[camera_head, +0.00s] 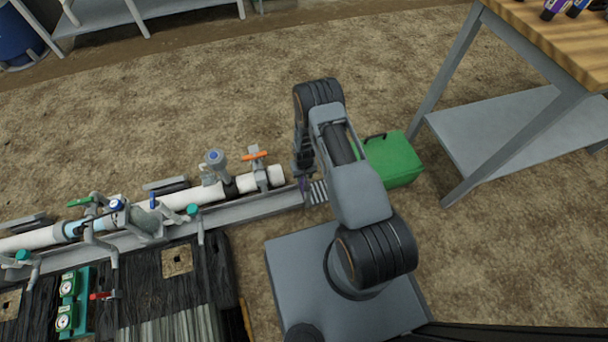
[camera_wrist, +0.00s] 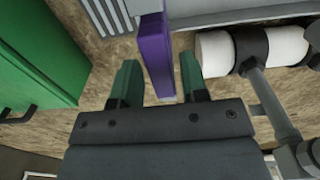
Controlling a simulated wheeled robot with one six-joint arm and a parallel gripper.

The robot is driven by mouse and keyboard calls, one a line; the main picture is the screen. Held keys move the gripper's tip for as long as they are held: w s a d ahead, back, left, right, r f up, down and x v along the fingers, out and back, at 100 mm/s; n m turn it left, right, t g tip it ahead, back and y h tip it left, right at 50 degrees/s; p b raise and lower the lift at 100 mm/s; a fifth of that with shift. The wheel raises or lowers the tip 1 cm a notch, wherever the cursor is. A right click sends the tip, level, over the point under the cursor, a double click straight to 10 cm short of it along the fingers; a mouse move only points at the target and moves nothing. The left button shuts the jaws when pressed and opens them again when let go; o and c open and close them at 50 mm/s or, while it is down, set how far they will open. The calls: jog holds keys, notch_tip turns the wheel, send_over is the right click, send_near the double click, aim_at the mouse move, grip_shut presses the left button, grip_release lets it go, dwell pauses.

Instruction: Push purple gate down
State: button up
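The purple gate (camera_wrist: 155,50) is a flat purple bar in the wrist view. It runs down from the top edge, and its lower end shows between my two fingertips. My gripper (camera_wrist: 158,82) is open, with one green-tipped finger on each side of the gate in the picture. I cannot tell whether either finger touches it. In the head view only a small purple sliver of the gate (camera_head: 302,184) shows under my arm. My gripper (camera_head: 304,174) is dark there and mostly hidden by my wrist.
A white pipe (camera_head: 240,184) with valves, one with an orange handle (camera_head: 255,155), runs left along a grey rail (camera_head: 265,204). A green box (camera_head: 396,160) stands close to the right of my arm. A wood-topped table (camera_head: 560,40) is at upper right. Bare ground lies behind.

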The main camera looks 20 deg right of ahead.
grip_shut()
notch_tip(320, 180, down, 6)
jog(key=b, duration=0.5)
jog(key=shift+f, duration=0.1)
jog(key=shift+o, duration=1)
grip_release()
notch_tip(320, 180, up, 14)
jog(key=p, duration=0.6)
